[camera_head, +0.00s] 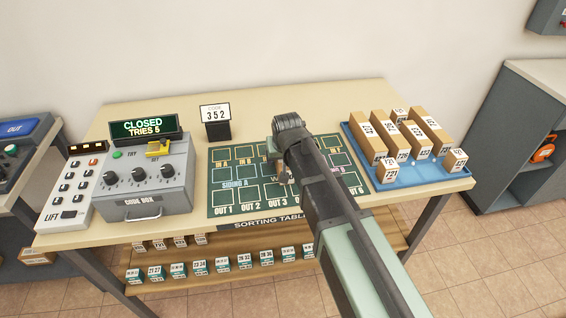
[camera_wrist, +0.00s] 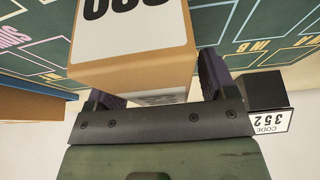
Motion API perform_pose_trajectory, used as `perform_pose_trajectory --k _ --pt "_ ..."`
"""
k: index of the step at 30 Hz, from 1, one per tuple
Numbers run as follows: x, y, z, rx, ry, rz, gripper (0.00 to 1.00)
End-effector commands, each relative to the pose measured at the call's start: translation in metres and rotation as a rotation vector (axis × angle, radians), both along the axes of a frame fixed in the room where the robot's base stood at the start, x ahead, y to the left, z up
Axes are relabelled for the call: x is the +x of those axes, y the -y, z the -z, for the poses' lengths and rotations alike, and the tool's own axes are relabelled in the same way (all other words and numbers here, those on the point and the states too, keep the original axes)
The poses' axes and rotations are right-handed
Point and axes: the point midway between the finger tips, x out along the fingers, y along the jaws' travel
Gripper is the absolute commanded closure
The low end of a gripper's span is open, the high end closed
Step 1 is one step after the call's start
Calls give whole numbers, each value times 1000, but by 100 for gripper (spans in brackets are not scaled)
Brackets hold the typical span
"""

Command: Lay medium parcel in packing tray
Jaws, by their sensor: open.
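A cardboard parcel (camera_wrist: 135,72) with a white number label fills the middle of the wrist view. My gripper (camera_wrist: 158,82) is open, with one finger on each side of this parcel; I cannot tell whether they touch it. I cannot tell from its look alone whether it is the medium parcel.
The green sorting mat (camera_head: 222,204) covers the table's middle. Left of it stand the code box (camera_head: 148,180), a lift panel (camera_head: 72,190) and a screen reading CLOSED, TRIES 5 (camera_head: 143,128). Small boxes line the shelf below.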

Motion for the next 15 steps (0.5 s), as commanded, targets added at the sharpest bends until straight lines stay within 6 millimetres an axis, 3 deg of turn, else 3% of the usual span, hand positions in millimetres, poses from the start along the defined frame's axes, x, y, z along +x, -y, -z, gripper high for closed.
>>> perform_pose_trajectory --k 15 --pt "0 0 4 0 0 0 22"
